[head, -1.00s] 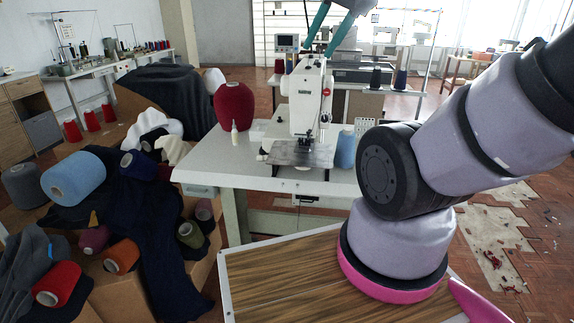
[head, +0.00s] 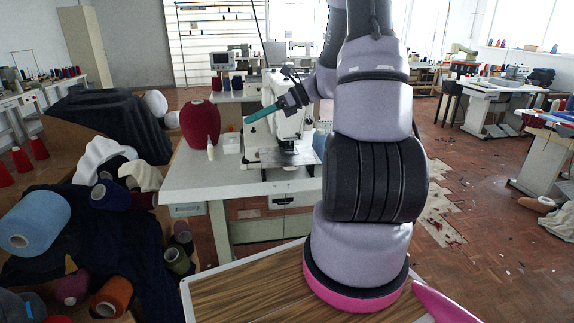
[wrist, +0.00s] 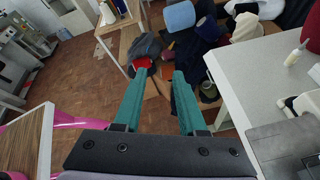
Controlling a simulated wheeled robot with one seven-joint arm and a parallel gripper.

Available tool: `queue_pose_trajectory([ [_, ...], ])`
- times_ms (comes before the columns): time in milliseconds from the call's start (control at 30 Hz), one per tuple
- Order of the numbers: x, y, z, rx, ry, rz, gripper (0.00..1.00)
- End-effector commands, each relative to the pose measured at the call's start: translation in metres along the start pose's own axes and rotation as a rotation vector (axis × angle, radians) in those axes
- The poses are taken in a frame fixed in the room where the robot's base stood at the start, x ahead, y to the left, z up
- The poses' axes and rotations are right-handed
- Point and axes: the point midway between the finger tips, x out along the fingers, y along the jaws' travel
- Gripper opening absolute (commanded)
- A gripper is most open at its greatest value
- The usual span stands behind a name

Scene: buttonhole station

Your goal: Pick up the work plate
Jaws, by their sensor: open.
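A flat grey metal plate, which I take to be the work plate (head: 290,157), lies at the foot of the white sewing machine (head: 287,105) on the white table (head: 190,178). My arm hides part of that area. In the wrist view the plate (wrist: 282,143) is at the lower right, outside the jaws. My gripper (head: 246,118) shows its teal fingers in front of the machine, above the table and apart from the plate. In the wrist view my gripper (wrist: 159,76) is open with nothing between its fingers, pointing past the table's edge toward the yarn boxes.
A red yarn cone (head: 200,124) and a small white bottle (head: 211,148) stand left of the machine. A blue cone (head: 320,143) stands right of it, partly behind my arm. Boxes of yarn and cloth (head: 110,225) fill the floor at left.

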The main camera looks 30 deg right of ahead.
Motion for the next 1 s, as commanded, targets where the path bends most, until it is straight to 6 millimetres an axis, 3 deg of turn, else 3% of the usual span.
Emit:
queue_pose_trajectory([
  [100, -0.004, -0.051, -0.030, 0.280, -0.178, -0.037, 0.41],
  [267, -0.016, -0.115, -0.080, 0.636, -0.438, -0.092, 0.41],
  [400, -0.031, -0.164, -0.138, 0.918, -0.674, -0.141, 0.41],
  [633, -0.049, -0.207, -0.221, 1.221, -0.965, -0.199, 0.41],
  [800, -0.052, -0.218, -0.244, 1.299, -1.051, -0.215, 0.41],
  [1000, -0.036, -0.238, -0.231, 1.305, -1.058, -0.215, 0.41],
])
